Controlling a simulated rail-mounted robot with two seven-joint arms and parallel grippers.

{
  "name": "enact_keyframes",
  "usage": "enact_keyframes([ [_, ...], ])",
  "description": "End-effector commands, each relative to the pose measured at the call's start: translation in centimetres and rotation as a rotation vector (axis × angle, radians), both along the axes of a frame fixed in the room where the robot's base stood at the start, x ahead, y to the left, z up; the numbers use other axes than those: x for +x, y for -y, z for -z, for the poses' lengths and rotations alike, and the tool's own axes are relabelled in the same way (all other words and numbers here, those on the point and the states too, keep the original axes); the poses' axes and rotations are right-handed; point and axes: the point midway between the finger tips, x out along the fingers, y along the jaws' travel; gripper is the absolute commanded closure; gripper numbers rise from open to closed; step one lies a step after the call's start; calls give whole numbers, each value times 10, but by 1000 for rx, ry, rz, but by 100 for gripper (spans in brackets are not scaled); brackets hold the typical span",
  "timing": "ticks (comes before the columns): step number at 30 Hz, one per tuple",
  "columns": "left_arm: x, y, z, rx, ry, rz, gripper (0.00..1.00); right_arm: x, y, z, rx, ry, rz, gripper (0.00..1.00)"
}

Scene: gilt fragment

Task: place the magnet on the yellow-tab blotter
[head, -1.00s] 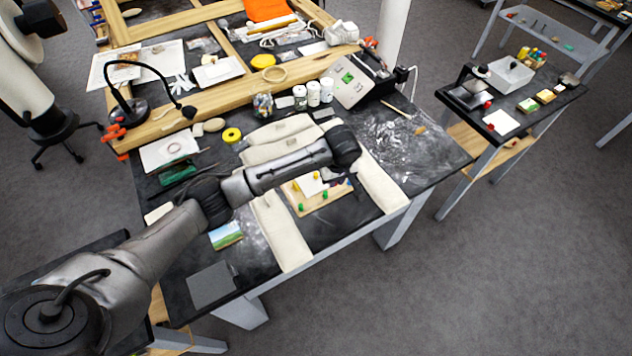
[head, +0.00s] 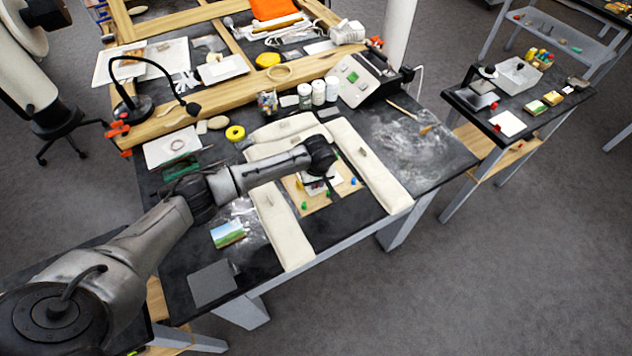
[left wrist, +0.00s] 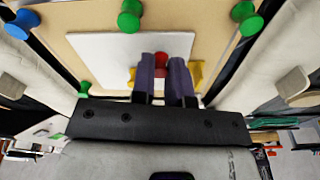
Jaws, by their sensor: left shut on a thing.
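My left gripper (left wrist: 166,82) points down at a white blotter (left wrist: 105,50) and is shut on a small red magnet (left wrist: 161,61), seen between its fingertips. Yellow tabs (left wrist: 195,73) show beside the fingers, partly hidden by them. The blotter lies on a light wooden board (left wrist: 210,20). I cannot tell if the magnet touches the blotter. In the head view my left wrist covers much of the board (head: 316,205) and the blotter. My right gripper is not in view.
Green pins (left wrist: 130,14) and a blue pin (left wrist: 22,24) stand around the blotter. Pale padded strips (head: 281,230) border the board, with small grey blocks (left wrist: 292,82) on them. A landscape card (head: 227,233) and a grey square (head: 212,284) lie to the left.

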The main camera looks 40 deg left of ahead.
Motion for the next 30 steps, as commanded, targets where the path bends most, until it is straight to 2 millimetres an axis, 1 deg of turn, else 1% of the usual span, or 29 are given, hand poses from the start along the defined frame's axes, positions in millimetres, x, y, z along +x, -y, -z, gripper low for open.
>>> enact_keyframes([
  [1, 0, 0, 3, 0, 0, 0, 100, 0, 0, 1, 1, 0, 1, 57],
  [12, 0, 0, 6, -1, -1, 0, 100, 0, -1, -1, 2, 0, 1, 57],
  [13, 0, 0, 6, 0, 0, 0, 83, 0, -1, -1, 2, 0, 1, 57],
  [20, 0, 0, 5, 0, 0, 0, 61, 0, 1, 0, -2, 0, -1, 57],
  [21, 0, 0, 5, -1, 1, 0, 60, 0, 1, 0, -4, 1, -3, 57],
  [27, 0, 0, 5, 0, 1, 0, 60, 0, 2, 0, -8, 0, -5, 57],
  [30, 1, 0, 1, 1, 3, 0, 60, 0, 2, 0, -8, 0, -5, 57],
])
